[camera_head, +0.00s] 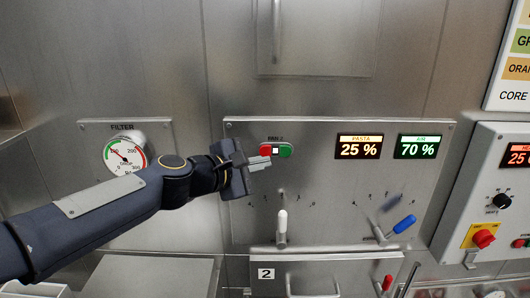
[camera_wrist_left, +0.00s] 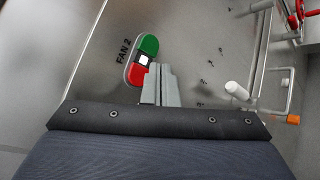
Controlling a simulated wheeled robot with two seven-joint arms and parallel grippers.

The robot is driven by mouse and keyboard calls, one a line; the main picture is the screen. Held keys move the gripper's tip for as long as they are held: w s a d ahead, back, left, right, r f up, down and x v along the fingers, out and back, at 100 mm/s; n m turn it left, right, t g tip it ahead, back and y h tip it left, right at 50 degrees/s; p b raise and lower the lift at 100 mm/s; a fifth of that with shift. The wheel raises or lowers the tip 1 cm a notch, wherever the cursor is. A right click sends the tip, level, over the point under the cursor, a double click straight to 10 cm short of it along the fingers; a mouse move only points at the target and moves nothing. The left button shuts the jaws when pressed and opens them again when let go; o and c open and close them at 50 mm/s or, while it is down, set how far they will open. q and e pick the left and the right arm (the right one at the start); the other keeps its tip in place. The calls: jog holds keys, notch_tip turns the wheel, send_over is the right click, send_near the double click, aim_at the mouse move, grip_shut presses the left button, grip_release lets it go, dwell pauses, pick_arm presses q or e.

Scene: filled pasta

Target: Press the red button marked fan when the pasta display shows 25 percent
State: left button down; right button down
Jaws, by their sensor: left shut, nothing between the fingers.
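The fan switch, labelled FAN 2 in the left wrist view, has a red button (camera_head: 265,150), a small white square in the middle and a green button (camera_head: 286,151). In the left wrist view the red button (camera_wrist_left: 134,78) is at the lower end and the green button (camera_wrist_left: 149,45) at the upper end. The pasta display (camera_head: 359,146) reads 25 %. My left gripper (camera_head: 262,163) is shut and empty, its tips just below the red button. In the left wrist view its fingers (camera_wrist_left: 161,86) cover part of the switch's lower edge; I cannot tell whether they touch it.
A green display (camera_head: 417,147) reads 70 %. Below on the same panel are a white-handled lever (camera_head: 282,222) and a blue-handled lever (camera_head: 404,224). A filter gauge (camera_head: 124,157) is at the left. A control box (camera_head: 464,190) with a red knob stands out at the right.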

aim_at(271, 154)
pick_arm(q)
jog(key=shift+w, duration=0.85)
jog(key=shift+w, duration=0.1)
dwell(1.4)
jog(key=shift+w, duration=0.35)
jog(key=shift+w, duration=0.4)
dwell(0.6)
jog(key=shift+s, duration=0.85)
jog(key=s, duration=0.5)
dwell(0.4)
